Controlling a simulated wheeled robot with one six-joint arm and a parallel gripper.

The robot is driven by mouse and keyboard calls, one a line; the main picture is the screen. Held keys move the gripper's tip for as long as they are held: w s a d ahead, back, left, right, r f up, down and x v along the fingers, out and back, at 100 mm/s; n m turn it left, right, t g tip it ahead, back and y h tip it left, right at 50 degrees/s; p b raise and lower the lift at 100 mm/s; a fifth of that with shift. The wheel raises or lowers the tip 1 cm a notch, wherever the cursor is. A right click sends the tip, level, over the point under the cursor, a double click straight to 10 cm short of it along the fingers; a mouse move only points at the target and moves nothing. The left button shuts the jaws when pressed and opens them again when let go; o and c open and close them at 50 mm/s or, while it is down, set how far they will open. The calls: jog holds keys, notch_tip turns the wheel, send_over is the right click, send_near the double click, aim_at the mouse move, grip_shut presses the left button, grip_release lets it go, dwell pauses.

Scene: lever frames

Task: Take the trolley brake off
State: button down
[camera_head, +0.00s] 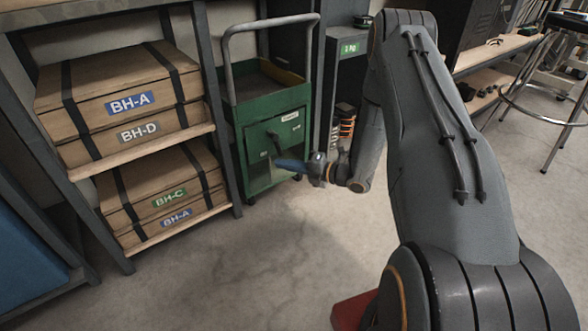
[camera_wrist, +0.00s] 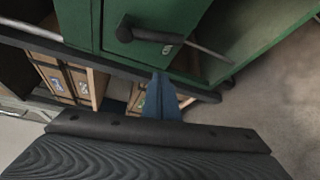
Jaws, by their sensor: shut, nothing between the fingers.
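The green trolley (camera_head: 272,112) stands beside the shelf rack, with a grey tube handle at its top. On its front panel is a dark brake lever (camera_head: 278,142), tilted down to the right, with small labels near it. In the wrist view the lever (camera_wrist: 150,35) shows as a black hub and bar with a thin grey rod beyond it. My gripper (camera_head: 279,163) has blue fingers that are shut and empty, just in front of the panel and below the lever. In the wrist view the fingertips (camera_wrist: 160,76) lie near the panel's edge, apart from the lever.
A shelf rack (camera_head: 170,150) with strapped, labelled boxes stands left of the trolley. A blue cabinet (camera_head: 30,250) is at the far left. A stool (camera_head: 560,120) and workbench are at the right. The concrete floor (camera_head: 250,265) in front of the trolley is clear.

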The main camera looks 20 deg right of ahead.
aim_at(277, 145)
jog(key=shift+w+d+r+b, duration=0.1)
jog(key=shift+w+r+b, duration=0.05)
jog(key=shift+w+b, duration=0.95)
jog(key=shift+w+d+r+b, duration=0.1)
jog(key=shift+w+b, duration=0.65)
jog(key=shift+w, duration=0.55)
jog(key=shift+d, duration=0.1)
